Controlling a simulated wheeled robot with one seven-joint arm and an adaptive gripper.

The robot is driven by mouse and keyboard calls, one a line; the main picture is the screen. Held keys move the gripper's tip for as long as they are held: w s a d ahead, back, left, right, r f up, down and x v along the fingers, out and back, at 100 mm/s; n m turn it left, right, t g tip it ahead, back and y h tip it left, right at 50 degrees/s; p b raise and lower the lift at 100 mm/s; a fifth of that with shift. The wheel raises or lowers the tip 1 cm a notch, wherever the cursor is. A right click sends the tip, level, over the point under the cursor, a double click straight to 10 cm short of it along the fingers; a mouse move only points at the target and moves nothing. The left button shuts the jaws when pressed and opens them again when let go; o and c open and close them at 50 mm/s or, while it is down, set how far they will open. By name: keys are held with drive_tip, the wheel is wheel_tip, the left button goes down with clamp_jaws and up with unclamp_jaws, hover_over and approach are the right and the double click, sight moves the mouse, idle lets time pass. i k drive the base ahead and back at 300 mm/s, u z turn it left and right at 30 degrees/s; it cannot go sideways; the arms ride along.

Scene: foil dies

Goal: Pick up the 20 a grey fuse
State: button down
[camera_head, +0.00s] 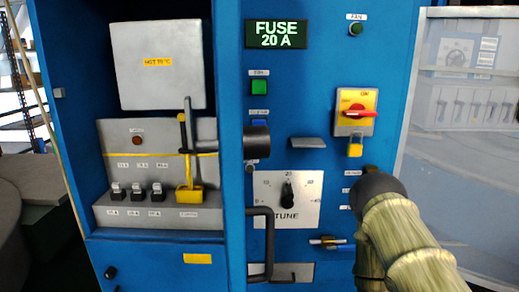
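Three small fuses stand in a row on the grey ledge (205,217) inside the open left bay: a left one (117,191), a middle one (138,193) and a right one (157,192). They look dark with pale tops. Small labels sit below and above them, too blurred to read surely, so I cannot tell which is the 20 A grey one. A green display (277,34) reads "FUSE 20 A". A tan ribbed limb with a black rounded end, perhaps my arm, covers the lower right panel.
A yellow holder (190,193) with upright tool-like parts stands right of the fuses. A grey box (157,65) with a yellow label hangs above. The blue panel carries a black cylinder (257,142), a red-yellow switch (355,112), a TUNE knob (288,195) and a black handle (268,245).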

sight(157, 189)
drive_tip(key=z, duration=2.15)
drive_tip(key=k, duration=1.9)
drive_tip(key=u, duration=2.1)
drive_tip(key=i, duration=1)
drive_tip(key=u, duration=0.05)
